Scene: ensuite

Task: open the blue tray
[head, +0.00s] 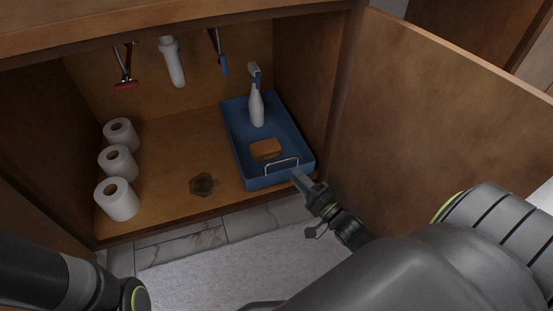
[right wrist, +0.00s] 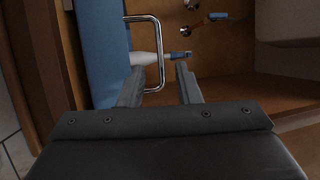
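The blue tray (head: 278,177) lies on the right side of the cabinet floor, its front at the cabinet's front edge. A metal bar handle (head: 282,161) is on its front end. A white spray bottle (head: 257,108) and an orange-brown block (head: 266,149) are in the tray. My right gripper (head: 296,175) is open at the tray's front right, close to the handle. In the right wrist view, the handle (right wrist: 159,55) shows between the fingertips (right wrist: 158,78), beside the tray's blue wall (right wrist: 98,50); contact cannot be told. My left gripper is out of view.
Several paper rolls (head: 117,198) stand along the cabinet's left side. A dark stain (head: 204,185) marks the floor between them and the tray. Pipes (head: 172,62) hang at the back. The open cabinet door (head: 430,110) stands on the right, beside my right arm. Open floor (head: 215,265) lies in front.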

